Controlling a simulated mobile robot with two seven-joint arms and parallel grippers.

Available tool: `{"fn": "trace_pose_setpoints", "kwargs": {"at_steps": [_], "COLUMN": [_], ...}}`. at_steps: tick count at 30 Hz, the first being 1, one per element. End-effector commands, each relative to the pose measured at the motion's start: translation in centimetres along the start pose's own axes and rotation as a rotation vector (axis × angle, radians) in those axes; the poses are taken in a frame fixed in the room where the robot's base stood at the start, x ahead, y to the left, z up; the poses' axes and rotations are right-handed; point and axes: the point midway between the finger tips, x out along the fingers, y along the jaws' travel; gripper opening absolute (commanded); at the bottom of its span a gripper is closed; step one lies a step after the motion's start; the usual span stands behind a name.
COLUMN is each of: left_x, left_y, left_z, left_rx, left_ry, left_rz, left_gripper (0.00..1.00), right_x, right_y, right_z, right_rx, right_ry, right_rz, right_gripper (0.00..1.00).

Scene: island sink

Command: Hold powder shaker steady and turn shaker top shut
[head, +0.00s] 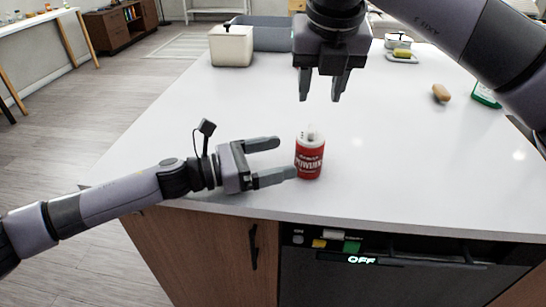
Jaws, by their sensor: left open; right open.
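The powder shaker (309,158) is a small red and white bottle with a white top (311,133). It stands upright on the white island counter near the front edge. My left gripper (286,160) is open just left of the shaker, its fingers pointing right toward it. The nearer fingertip is very close to the shaker's left side; I cannot tell whether it touches. My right gripper (320,98) is open and empty, pointing down above and a little behind the shaker.
A white canister (231,46) and a grey basin (272,36) are at the back left. A brown potato-like item (441,92), a green item (486,95) and a dish with a yellow sponge (402,55) are at the right. The counter around the shaker is clear. A dishwasher (385,270) is below the front edge.

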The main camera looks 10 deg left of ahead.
Motion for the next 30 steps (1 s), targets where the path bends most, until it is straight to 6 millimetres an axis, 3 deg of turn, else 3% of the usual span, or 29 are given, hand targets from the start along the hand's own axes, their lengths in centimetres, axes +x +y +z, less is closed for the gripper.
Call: {"fn": "trace_pose_setpoints", "kwargs": {"at_steps": [16, 28, 29, 30], "left_x": [6.3, 7.1, 7.1, 7.1], "left_y": [-0.1, -0.1, -0.1, -0.1], "left_z": [-0.1, -0.1, -0.1, -0.1], "left_rx": [0.005, 0.004, 0.004, 0.004], "left_ry": [0.003, 0.004, 0.004, 0.004], "left_rz": [-0.004, -0.003, -0.003, -0.003], "left_gripper": [0.9, 0.9, 0.87, 0.74], "right_x": [0.0, 0.0, 0.0, 0.0], "right_y": [0.0, 0.0, 0.0, 0.0], "right_z": [0.0, 0.0, 0.0, 0.0], "right_rx": [0.0, 0.0, 0.0, 0.0], "right_ry": [0.0, 0.0, 0.0, 0.0], "right_rz": [0.0, 0.0, 0.0, 0.0], "right_gripper": [0.43, 0.43, 0.43, 0.43]}}
